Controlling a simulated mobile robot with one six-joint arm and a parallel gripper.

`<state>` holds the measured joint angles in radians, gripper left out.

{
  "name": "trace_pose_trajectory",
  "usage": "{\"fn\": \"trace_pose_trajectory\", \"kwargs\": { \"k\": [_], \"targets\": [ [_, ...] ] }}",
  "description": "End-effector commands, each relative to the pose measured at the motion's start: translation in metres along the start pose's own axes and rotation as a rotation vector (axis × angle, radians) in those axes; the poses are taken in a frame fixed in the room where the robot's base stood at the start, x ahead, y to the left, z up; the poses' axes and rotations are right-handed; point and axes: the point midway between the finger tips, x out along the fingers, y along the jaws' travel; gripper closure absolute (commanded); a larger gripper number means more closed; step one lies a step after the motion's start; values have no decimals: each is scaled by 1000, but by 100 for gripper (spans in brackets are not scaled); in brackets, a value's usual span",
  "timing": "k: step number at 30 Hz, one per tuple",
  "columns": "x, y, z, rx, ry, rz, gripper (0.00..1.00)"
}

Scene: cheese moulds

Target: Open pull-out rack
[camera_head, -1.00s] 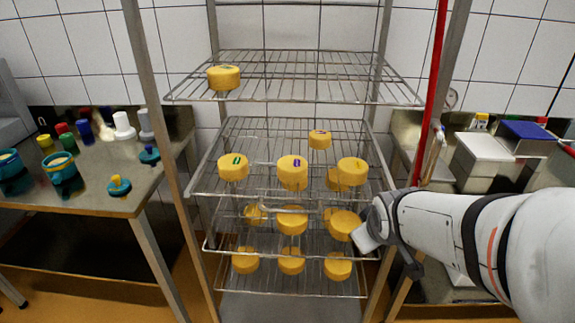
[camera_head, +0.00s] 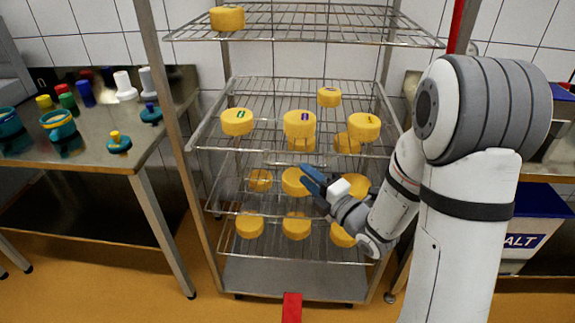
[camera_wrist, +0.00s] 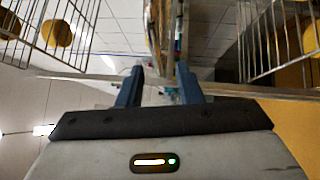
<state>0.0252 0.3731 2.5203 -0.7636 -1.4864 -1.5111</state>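The wire rack (camera_head: 205,140) is the second shelf from the top in the head view, with yellow cheeses on it. A short horizontal handle bar (camera_head: 285,165) shows just below its front edge. My gripper (camera_head: 308,178) is in front of the shelves, just below the bar's right end, and partly covers a cheese behind. In the wrist view my gripper (camera_wrist: 158,85) is open, with its two blue fingers apart. A thin metal bar (camera_wrist: 250,91) runs across at the fingers. I cannot tell whether they touch it or which bar it is.
Lower racks (camera_head: 225,212) also hold several cheeses, and the top rack (camera_head: 350,40) holds one. A steel table (camera_head: 120,165) with cups and coloured stoppers stands left. A blue-topped bin (camera_head: 535,225) is at right. The orange floor (camera_head: 230,310) in front is mostly clear.

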Motion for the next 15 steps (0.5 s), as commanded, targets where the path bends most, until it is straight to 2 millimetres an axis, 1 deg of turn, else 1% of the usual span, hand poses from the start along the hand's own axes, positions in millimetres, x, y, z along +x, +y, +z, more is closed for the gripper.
{"fn": "trace_pose_trajectory", "kwargs": {
  "k": [1, 5, 8, 15],
  "targets": [
    [-1, -2, -2, -9, 8, 17, 67],
    [5, 1, -5, -25, 21, 44, 67],
    [18, 2, -6, -26, 24, 45, 67],
    [56, 4, -6, -24, 21, 44, 67]
  ]
}}
